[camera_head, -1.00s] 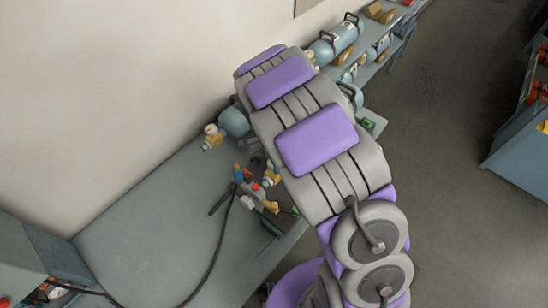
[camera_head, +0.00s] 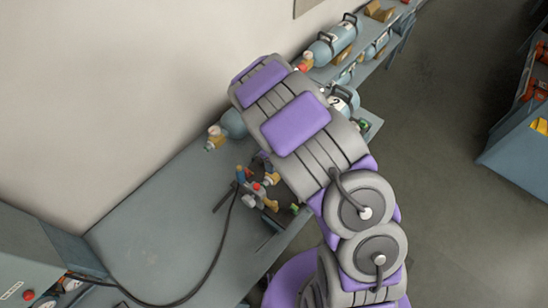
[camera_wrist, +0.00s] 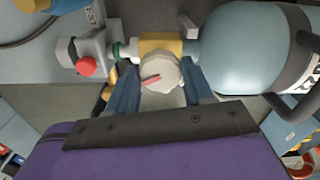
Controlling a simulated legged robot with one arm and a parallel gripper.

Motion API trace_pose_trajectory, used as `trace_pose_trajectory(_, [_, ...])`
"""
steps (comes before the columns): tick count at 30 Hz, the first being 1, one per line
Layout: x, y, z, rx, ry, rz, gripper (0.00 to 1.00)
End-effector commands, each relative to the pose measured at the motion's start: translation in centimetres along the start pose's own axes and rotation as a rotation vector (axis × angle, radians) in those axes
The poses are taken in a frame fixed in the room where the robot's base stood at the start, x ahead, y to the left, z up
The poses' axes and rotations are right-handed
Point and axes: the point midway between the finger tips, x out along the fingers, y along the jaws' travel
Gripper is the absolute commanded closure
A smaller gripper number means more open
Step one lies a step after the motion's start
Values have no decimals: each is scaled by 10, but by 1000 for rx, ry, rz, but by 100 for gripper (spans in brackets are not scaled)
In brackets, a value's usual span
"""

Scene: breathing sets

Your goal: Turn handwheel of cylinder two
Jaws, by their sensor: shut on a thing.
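In the wrist view a pale round handwheel (camera_wrist: 160,74) with a red mark sits on a brass valve (camera_wrist: 158,47). The valve joins a light-blue cylinder (camera_wrist: 240,50) on the right. My gripper (camera_wrist: 160,85) has its blue fingers on either side of the handwheel, shut on it. In the head view my arm hides the gripper tips and much of this cylinder. A light-blue cylinder with a white label that seems to read 2 (camera_head: 344,98) shows beyond my arm. A brass valve (camera_head: 271,179) shows left of my arm.
A grey fitting with a red knob (camera_wrist: 86,66) is beside the valve; a black hose (camera_head: 226,235) runs from the fitting area across the bench (camera_head: 165,225). Another cylinder (camera_head: 233,123) lies near the wall. More cylinders (camera_head: 330,45) lie on the far bench.

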Motion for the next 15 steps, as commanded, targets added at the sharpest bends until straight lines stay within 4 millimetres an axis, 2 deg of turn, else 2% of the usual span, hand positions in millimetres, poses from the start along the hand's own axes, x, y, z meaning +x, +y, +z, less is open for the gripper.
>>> trace_pose_trajectory(6, [-3,-1,1,187,-2,-1,79])
trace_pose_trajectory(15, [-2,0,0,368,-1,2,79])
